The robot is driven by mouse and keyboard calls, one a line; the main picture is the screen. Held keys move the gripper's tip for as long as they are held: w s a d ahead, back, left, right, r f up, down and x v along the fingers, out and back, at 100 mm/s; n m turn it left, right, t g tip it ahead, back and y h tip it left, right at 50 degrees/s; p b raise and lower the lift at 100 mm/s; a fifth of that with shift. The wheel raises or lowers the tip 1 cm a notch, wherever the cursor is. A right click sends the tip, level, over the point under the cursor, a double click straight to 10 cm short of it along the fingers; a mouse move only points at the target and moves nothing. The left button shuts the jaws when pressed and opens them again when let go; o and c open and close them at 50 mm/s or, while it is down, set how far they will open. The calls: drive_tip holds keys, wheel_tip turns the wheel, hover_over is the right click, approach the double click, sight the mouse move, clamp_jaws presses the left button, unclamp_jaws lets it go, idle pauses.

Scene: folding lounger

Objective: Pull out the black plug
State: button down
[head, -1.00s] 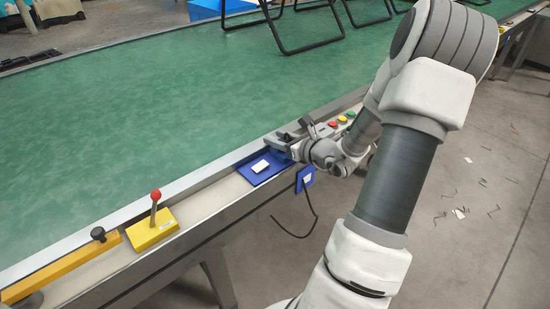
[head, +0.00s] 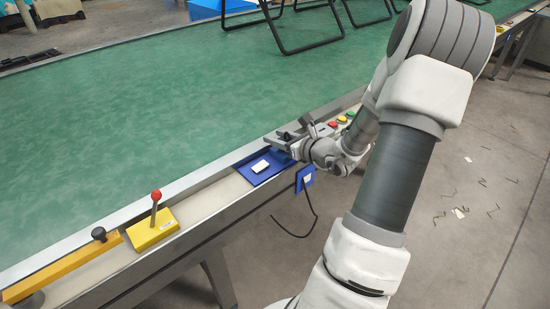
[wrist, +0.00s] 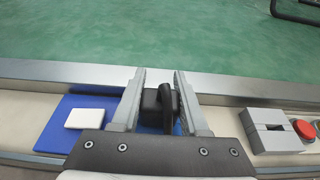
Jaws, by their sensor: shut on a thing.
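The black plug (wrist: 152,101) stands between the two grey fingers of my gripper (wrist: 160,88) in the wrist view, with a dark curved part at its right side. My gripper is shut on the plug, over the right part of a blue plate (wrist: 55,135) on the conveyor's side rail. In the head view my gripper (head: 288,138) is at the right end of the blue plate (head: 251,177), and my wrist and fingers mostly hide the plug there. The plug's lower end is hidden.
A white block (head: 261,166) sits on the blue plate. A yellow lever box (head: 152,232) stands left along the rail. A grey slotted block (wrist: 270,131) and a red button (wrist: 303,129) lie right. A black cord (head: 313,205) hangs below the rail. The green belt (head: 150,120) nearby is clear.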

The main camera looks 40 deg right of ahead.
drive_tip(key=shift+r, duration=0.15)
drive_tip(key=shift+r+p, duration=2)
drive_tip(key=shift+r, duration=0.35)
